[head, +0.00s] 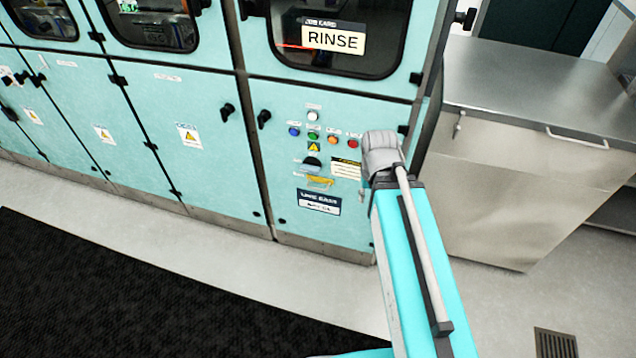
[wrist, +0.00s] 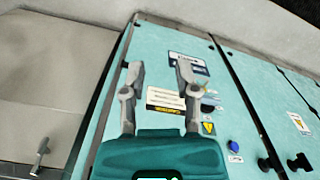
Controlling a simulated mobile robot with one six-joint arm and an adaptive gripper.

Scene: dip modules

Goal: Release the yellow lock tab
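The yellow lock tab (head: 320,181) is a small yellow piece on the teal cabinet panel below the RINSE window. It sits just under a dark rotary knob (head: 312,164) and above a dark-edged label plate (head: 319,202). In the wrist view, which shows the panel upside down, my gripper (wrist: 160,70) is open and empty, its two grey fingers spread in front of the panel.
Above the knob are several coloured buttons, including a blue one (head: 293,131) and a red one (head: 353,143). A steel cabinet (head: 530,150) stands at right. A black mat (head: 130,290) covers the floor at lower left.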

